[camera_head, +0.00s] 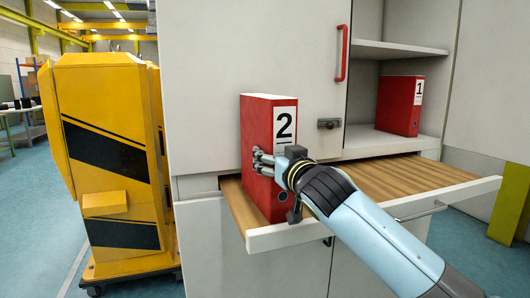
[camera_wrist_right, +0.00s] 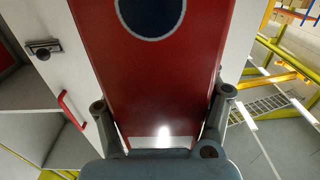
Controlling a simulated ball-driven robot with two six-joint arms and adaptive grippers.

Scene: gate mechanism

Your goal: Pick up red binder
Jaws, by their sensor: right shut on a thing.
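A red binder marked 2 (camera_head: 258,135) stands upright on the left part of a pulled-out wooden shelf (camera_head: 405,175). My right gripper (camera_head: 262,160) is at the binder's spine and shut on it. In the right wrist view the binder (camera_wrist_right: 150,75) fills the middle, with the fingers of my right gripper (camera_wrist_right: 165,122) on either side of it. A second red binder, marked 1 (camera_head: 400,105), stands inside the open cabinet compartment at the right. My left gripper is not in view.
A grey cabinet (camera_head: 245,45) stands behind the shelf, with a red handle (camera_head: 342,53) and a dark latch (camera_head: 329,123) on its door. A yellow machine (camera_head: 110,140) stands at the left. The right part of the shelf is bare.

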